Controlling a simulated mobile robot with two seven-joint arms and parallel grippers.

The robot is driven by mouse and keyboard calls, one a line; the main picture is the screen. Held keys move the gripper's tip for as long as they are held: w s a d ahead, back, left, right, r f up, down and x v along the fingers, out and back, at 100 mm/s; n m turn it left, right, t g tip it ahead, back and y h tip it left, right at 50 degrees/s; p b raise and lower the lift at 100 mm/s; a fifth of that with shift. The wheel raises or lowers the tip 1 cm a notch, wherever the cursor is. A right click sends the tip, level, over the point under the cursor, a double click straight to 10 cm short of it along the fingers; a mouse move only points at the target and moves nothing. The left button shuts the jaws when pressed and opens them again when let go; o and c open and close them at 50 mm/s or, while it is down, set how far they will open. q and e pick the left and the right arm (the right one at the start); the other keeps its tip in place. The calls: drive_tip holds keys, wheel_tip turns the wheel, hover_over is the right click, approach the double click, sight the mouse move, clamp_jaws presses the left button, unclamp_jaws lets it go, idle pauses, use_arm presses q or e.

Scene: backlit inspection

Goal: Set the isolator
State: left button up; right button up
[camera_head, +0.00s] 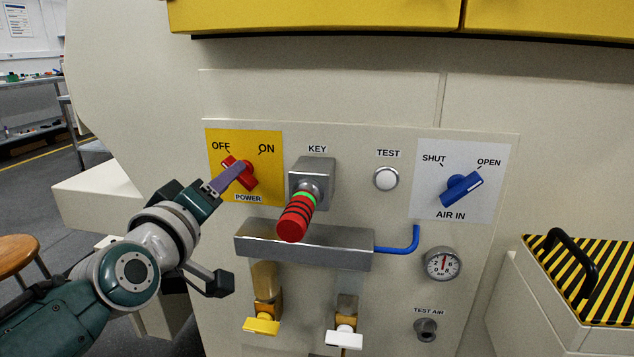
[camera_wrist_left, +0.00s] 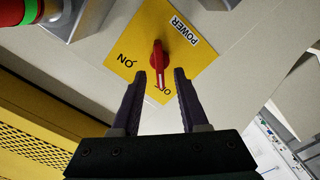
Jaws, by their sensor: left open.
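The isolator is a red rotary handle (camera_head: 250,181) on a yellow plate (camera_head: 270,180) marked OFF, ON and POWER. Its pointer end is turned up and left to OFF. In the left wrist view the red handle (camera_wrist_left: 159,62) shows a white line on its lower end, towards a label that is partly covered. My left gripper (camera_head: 238,168) is at the handle, its finger covering part of it. In the left wrist view my left gripper (camera_wrist_left: 161,74) is open, with the handle's end between its fingertips and a gap on each side. My right gripper is out of view.
Right of the plate, a key switch (camera_head: 313,178) with a red banded grip (camera_head: 295,220) juts out. Below runs a metal bar (camera_head: 303,245) with a blue pipe (camera_head: 410,240). A white TEST button (camera_head: 386,179) and blue AIR IN handle (camera_head: 461,188) sit further right.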

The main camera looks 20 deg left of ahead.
use_arm(q)
drive_tip(key=p+v, duration=0.1)
drive_tip(key=v, duration=0.6)
drive_tip(key=shift+s, duration=0.4)
drive_tip(key=shift+d+p, duration=0.1)
drive_tip(key=shift+p, duration=0.2)
